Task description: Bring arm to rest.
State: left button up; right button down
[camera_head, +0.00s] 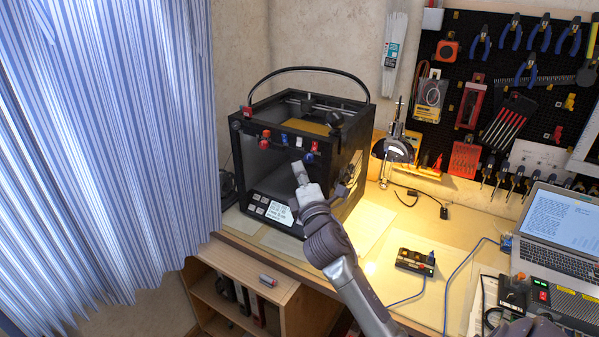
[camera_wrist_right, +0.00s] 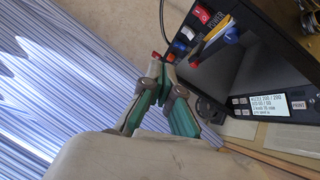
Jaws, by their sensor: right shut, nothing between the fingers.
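My right arm (camera_head: 345,265) reaches up from the lower right in the head view. Its gripper (camera_head: 299,172) is in front of the black 3D printer (camera_head: 345,160), near the open front and above the lit display. In the right wrist view the green-padded fingers (camera_wrist_right: 164,62) are together at the tips with nothing between them. The printer (camera_wrist_right: 275,60) shows at the upper right there. I cannot tell exactly how far the tips are from the printer. My left gripper is not in view.
A blue striped curtain (camera_head: 110,150) hangs at the left. A lamp (camera_head: 396,150), a small black box (camera_head: 415,262) and a laptop (camera_head: 556,235) stand on the bench. A tool pegboard (camera_head: 460,60) is behind.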

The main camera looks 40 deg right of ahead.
jog(key=a+f+m+g+y, duration=0.3)
jog(key=f+g, duration=0.2)
jog(key=f, duration=2)
jog(key=s+a+f+m+g+y, duration=0.1)
jog(key=s+a+f+g, duration=0.1)
jog(key=s+f, duration=0.35)
jog(key=s+a+f+m+g+y, duration=0.1)
jog(key=s+f, duration=0.1)
jog(key=f, duration=0.7)
jog(key=s+a+f+m+g, duration=0.2)
jog(key=s+f, duration=0.2)
jog(key=f, duration=0.4)
jog(key=s+a+f+m+g+y, duration=0.1)
jog(key=s+a+f+m+g, duration=0.1)
jog(key=s+f, duration=0.65)
jog(key=s+a+f+m+g+y, duration=0.1)
jog(key=s+a+f+g, duration=0.15)
jog(key=s+f, duration=0.6)
jog(key=s+a+f+m+g, duration=0.2)
jog(key=s, duration=0.9)
jog(key=s+a+f+m+g, duration=0.1)
jog(key=s+a+f+m, duration=0.1)
jog(key=s, duration=1)
jog(key=shift+g, duration=0.35)
